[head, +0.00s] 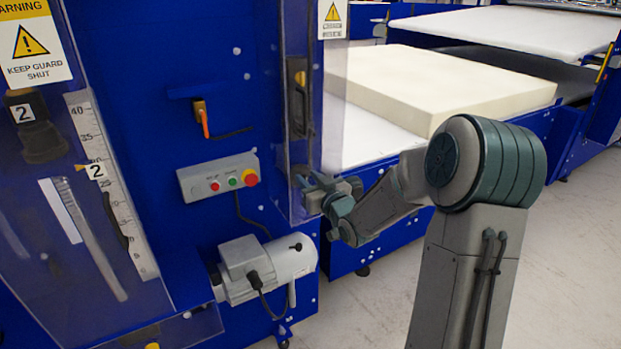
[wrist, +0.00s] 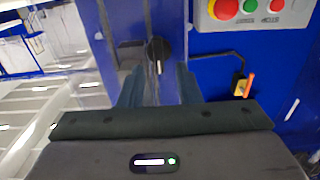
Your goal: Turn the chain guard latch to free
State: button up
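In the wrist view a round black latch knob (wrist: 159,50) with a pale pointer mark sits on the edge of the clear guard. The mark points down the picture, toward my gripper. My gripper (wrist: 160,78) is open, with one finger on each side below the knob and a gap between them. I cannot tell whether either finger touches the knob. In the head view my gripper (head: 312,190) is at the lower end of the clear guard panel (head: 298,130), and the latch there is mostly hidden behind it.
A control box (head: 218,177) with red and green buttons is left of my gripper. An orange-handled switch (head: 202,118) is above it. A grey motor (head: 265,268) juts out below. A foam block (head: 450,85) lies on the conveyor behind my arm.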

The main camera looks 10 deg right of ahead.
jog(key=shift+w, duration=0.1)
grip_shut()
jog(key=shift+m, duration=0.3)
jog(key=m, duration=0.2)
jog(key=shift+w+d+m, duration=0.1)
jog(key=shift+d+m, duration=0.15)
jog(key=shift+m, duration=0.05)
jog(key=m, duration=0.3)
jog(key=shift+d+f+m, duration=0.15)
jog(key=shift+d+m, duration=0.1)
jog(key=shift+m, duration=0.05)
jog(key=m, duration=0.1)
jog(key=m+p, duration=0.1)
jog(key=m, duration=0.1)
jog(key=m+p, duration=0.1)
jog(key=m, duration=0.1)
jog(key=shift+w+d+f, duration=0.15)
jog(key=shift+d+f, duration=0.15)
jog(key=m+p, duration=0.1)
jog(key=m, duration=0.2)
jog(key=f+m+p, duration=0.1)
jog(key=m, duration=0.2)
